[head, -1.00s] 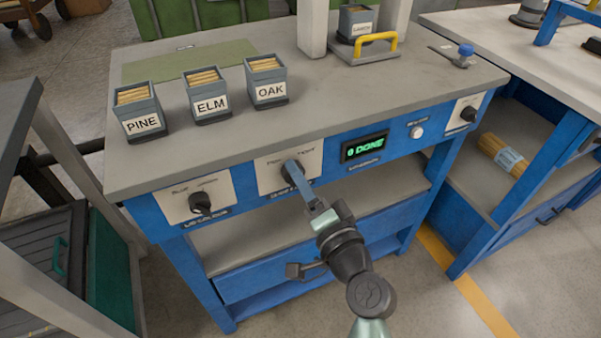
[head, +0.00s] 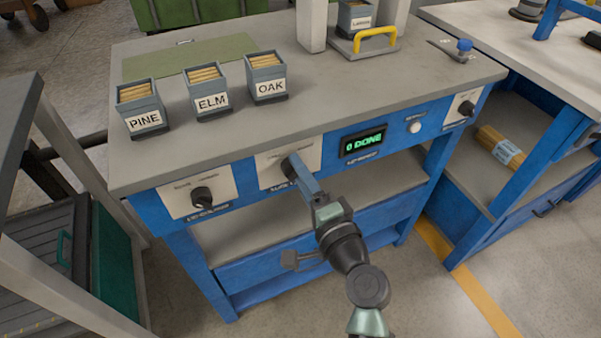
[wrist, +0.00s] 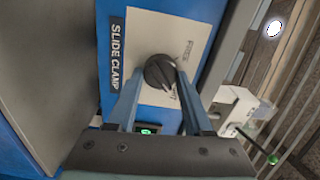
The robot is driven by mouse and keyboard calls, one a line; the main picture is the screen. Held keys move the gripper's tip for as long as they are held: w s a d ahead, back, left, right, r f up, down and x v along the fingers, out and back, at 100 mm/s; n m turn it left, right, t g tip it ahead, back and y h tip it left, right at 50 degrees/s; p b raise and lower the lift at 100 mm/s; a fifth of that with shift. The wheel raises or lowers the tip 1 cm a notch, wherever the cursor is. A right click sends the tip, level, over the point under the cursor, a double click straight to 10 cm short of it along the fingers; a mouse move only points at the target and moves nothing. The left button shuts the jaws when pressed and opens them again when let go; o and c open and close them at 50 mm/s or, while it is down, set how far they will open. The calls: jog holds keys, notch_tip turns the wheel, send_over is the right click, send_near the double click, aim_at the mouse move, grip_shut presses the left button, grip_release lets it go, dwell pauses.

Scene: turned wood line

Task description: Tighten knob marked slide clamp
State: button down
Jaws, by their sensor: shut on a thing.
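The slide clamp knob (wrist: 159,71) is dark and round, on a pale plate (wrist: 190,30) beside a label reading SLIDE CLAMP (wrist: 116,55) in the wrist view. A word like FREE stands on the plate, and a second word is partly hidden by a finger. A light mark shows on the knob's lower edge. My gripper (wrist: 155,80) has one finger on each side of the knob and is shut on it. In the head view my gripper (head: 292,168) reaches the middle plate of the blue front panel, and its fingers hide most of the knob.
Other knobs sit at the panel's left (head: 202,197) and right (head: 467,108). A display (head: 364,143) reads 0 DONE, with a white button (head: 415,127) beside it. Bins marked PINE (head: 142,108), ELM (head: 207,92) and OAK (head: 266,78) stand on the bench top (head: 330,90).

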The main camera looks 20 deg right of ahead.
jog(key=shift+c, duration=1.5)
grip_release()
jog(key=shift+s, duration=0.15)
jog(key=s, duration=1.2)
jog(key=shift+s+d, duration=0.25)
jog(key=shift+s, duration=0.1)
